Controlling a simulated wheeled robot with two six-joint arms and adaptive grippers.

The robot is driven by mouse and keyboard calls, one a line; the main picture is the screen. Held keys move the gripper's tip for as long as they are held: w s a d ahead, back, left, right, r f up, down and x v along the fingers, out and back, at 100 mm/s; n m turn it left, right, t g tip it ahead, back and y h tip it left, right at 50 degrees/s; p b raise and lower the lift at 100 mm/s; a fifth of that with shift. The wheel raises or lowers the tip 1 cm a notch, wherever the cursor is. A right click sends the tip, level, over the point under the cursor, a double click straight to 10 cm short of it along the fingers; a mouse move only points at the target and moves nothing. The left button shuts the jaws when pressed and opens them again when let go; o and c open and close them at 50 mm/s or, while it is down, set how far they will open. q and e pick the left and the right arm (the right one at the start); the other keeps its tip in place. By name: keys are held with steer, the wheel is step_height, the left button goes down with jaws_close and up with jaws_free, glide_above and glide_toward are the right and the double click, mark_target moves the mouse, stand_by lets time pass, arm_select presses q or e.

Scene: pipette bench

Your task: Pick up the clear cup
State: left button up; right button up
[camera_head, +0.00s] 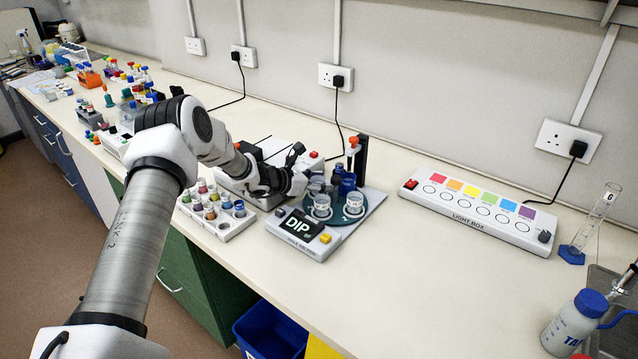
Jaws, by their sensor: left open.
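Two small pale, see-through cups stand upright on the round dark plate (338,217) of the DIP device (300,247), a front-left cup (321,206) and a right cup (354,203). Which one is the clear cup I cannot tell for sure. More dark or blue vessels (346,184) stand behind them on the plate. My left gripper (303,168) is open, just left of and behind the cups, with its fingers pointing right toward the plate. Its fingers partly overlap the device's back part. Nothing shows held in it. My right gripper is not in view.
A white rack of coloured vials (224,228) stands left of the DIP device. An upright post with an orange knob (353,142) rises behind the plate. A light box (480,213) lies to the right. The bench between and in front is clear. A blue-capped bottle (574,322) stands front right.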

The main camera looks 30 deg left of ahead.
arm_select(q)
steer(key=shift+x, duration=0.95)
steer(key=shift+s, duration=0.1)
steer(key=c, duration=1)
